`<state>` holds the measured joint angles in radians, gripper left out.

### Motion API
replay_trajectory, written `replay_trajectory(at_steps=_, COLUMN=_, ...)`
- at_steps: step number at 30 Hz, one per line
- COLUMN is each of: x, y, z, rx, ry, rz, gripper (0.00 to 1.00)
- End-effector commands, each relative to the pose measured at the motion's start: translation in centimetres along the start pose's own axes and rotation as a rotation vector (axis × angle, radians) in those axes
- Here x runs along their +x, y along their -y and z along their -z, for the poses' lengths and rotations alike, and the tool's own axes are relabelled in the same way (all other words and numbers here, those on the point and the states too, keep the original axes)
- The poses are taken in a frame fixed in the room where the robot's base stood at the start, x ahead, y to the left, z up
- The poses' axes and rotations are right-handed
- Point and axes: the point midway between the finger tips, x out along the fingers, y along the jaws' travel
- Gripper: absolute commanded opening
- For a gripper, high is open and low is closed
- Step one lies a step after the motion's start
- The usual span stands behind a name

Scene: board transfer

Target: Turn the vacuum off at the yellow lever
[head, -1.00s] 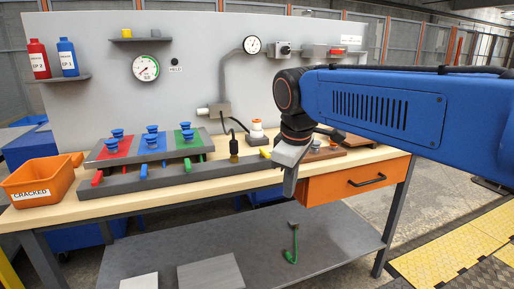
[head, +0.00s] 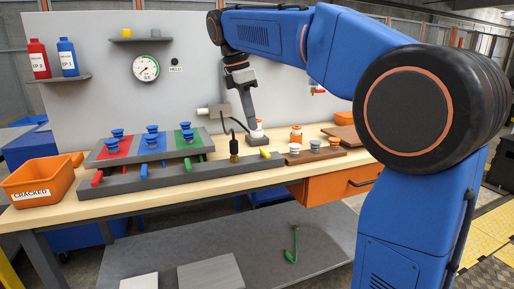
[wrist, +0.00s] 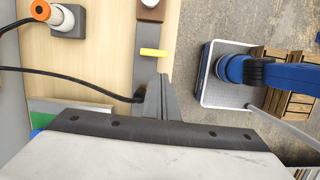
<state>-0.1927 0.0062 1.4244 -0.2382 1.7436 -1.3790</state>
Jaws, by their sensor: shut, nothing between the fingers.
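The yellow lever (head: 265,153) sticks up at the right end of the long grey rail (head: 180,176) on the bench. In the wrist view the yellow lever (wrist: 153,52) lies across the grey rail, just beyond my fingertips. My gripper (head: 252,120) points down above the back of the bench, higher than the lever and slightly left of it in the head view. Its fingers (wrist: 163,80) are closed together and hold nothing. A gap shows between the fingertips and the lever in the wrist view. A round gauge (head: 145,68) hangs on the back panel beside a small "HELD" indicator (head: 176,69).
Red, blue and green pads with blue cups (head: 152,129) stand left of the lever. A black-hosed fitting (head: 234,146) stands close to its left. A grey block with an orange-and-white piece (wrist: 68,18) is nearby. A brown board (head: 315,153) lies right. An orange bin (head: 42,180) stands far left.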

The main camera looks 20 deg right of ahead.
Motion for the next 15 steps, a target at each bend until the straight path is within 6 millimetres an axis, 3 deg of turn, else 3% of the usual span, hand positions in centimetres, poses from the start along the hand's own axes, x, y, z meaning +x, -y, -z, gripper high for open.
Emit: replay_trajectory(at_steps=15, x=-0.37, y=-0.75, z=0.20, rx=-0.038, ry=0.008, rz=0.009, gripper=0.00)
